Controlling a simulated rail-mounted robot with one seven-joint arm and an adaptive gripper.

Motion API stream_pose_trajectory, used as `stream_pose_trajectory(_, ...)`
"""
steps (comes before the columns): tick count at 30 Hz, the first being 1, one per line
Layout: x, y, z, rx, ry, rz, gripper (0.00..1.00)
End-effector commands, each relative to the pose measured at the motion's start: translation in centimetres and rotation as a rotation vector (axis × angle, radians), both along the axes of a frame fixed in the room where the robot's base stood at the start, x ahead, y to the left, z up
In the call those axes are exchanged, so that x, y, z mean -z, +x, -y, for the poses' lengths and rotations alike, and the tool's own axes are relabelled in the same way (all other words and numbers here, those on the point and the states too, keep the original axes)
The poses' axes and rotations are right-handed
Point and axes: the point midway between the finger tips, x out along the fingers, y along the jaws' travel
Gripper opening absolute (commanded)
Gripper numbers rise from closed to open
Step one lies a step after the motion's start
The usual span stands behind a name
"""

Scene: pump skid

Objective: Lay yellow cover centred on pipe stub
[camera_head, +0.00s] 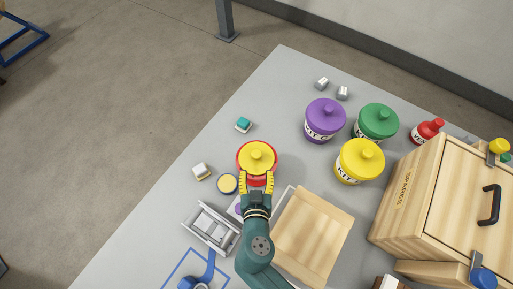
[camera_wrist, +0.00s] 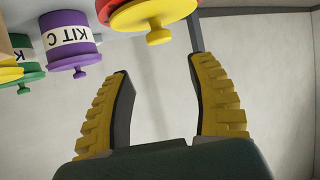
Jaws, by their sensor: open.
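A yellow cover (camera_head: 257,153) with a round knob lies on a red round body (camera_head: 241,166), which I take to be the pipe stub; a red rim shows around it. The cover looks about centred from above, but I cannot tell exactly. In the wrist view the yellow cover (camera_wrist: 146,19) and red rim (camera_wrist: 188,7) are cut off by the top edge. My gripper (camera_head: 257,177) is at the near side of the cover, with its yellow fingers spread. In the wrist view my gripper (camera_wrist: 163,66) is empty, its fingertips apart from the knob.
Purple (camera_head: 324,121), green (camera_head: 376,122) and yellow (camera_head: 359,162) lidded kit tubs stand to the right. Small blocks (camera_head: 243,124) lie left of the cover. A wooden SPARES cabinet (camera_head: 400,207) stands far right.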

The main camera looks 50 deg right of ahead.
Motion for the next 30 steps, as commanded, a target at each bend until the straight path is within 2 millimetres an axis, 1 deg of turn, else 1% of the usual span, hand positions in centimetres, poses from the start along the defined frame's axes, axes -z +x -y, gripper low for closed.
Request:
stream_pose_trajectory(1,-0.4,-0.4,-0.6,-0.004,0.000,0.000,0.58)
stream_pose_trajectory(3,-0.6,-0.8,-0.9,0.000,-0.001,-0.001,0.58)
stream_pose_trajectory(10,-0.8,-0.9,-1.1,-0.001,0.001,0.004,0.58)
stream_pose_trajectory(11,-1.2,-0.6,-1.1,-0.003,0.002,0.010,0.58)
stream_pose_trajectory(13,-3.3,1.0,-1.2,-0.024,0.016,0.046,0.58)
stream_pose_trajectory(14,-4.9,2.2,-1.4,-0.042,0.025,0.071,0.58)
stream_pose_trajectory(15,-7.7,3.9,-1.7,-0.077,0.038,0.113,0.58)
stream_pose_trajectory(17,-13.1,6.7,-2.5,-0.158,0.053,0.192,0.58)
stream_pose_trajectory(18,-17.2,8.3,-3.3,-0.229,0.051,0.253,0.58)
stream_pose_trajectory(20,-23.6,9.9,-4.8,-0.344,0.027,0.347,0.58)
stream_pose_trajectory(21,-27.8,10.4,-5.9,-0.423,-0.005,0.410,0.58)
stream_pose_trajectory(23,-33.7,10.4,-7.6,-0.535,-0.071,0.504,0.58)
stream_pose_trajectory(24,-37.2,9.9,-8.8,-0.600,-0.122,0.561,0.58)
stream_pose_trajectory(25,-39.5,9.4,-9.5,-0.642,-0.162,0.600,0.58)
stream_pose_trajectory(27,-43.6,8.2,-11.1,-0.717,-0.246,0.673,0.58)
stream_pose_trajectory(28,-44.8,7.7,-11.6,-0.740,-0.276,0.695,0.58)
stream_pose_trajectory(30,-46.7,6.9,-12.4,-0.775,-0.323,0.729,0.58)
